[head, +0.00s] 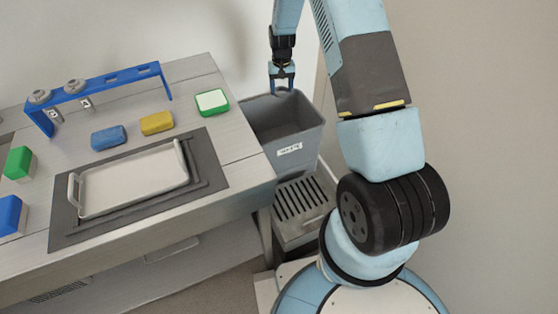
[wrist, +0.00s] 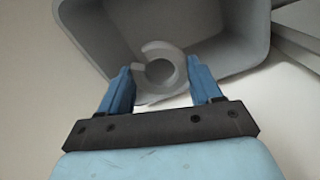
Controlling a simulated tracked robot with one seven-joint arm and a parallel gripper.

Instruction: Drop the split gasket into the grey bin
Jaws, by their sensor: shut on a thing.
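The grey bin (head: 292,135) with a white label stands on a slatted stand to the right of the counter. My gripper (head: 282,80) is above the bin's far part in the head view. In the wrist view, my gripper (wrist: 162,80) is shut on the split gasket (wrist: 160,52), a light grey ring with a gap at its left side. The gasket hangs between the blue fingers, over the near rim of the bin (wrist: 245,30) as seen there. The gasket itself is too small to make out in the head view.
The counter holds a white tray (head: 78,190) on a dark mat, a blue rack (head: 110,80) with grey rings, and several coloured blocks, including a green one (head: 212,102) near the bin. The slatted stand (head: 302,200) is below the bin. The bin's interior looks empty.

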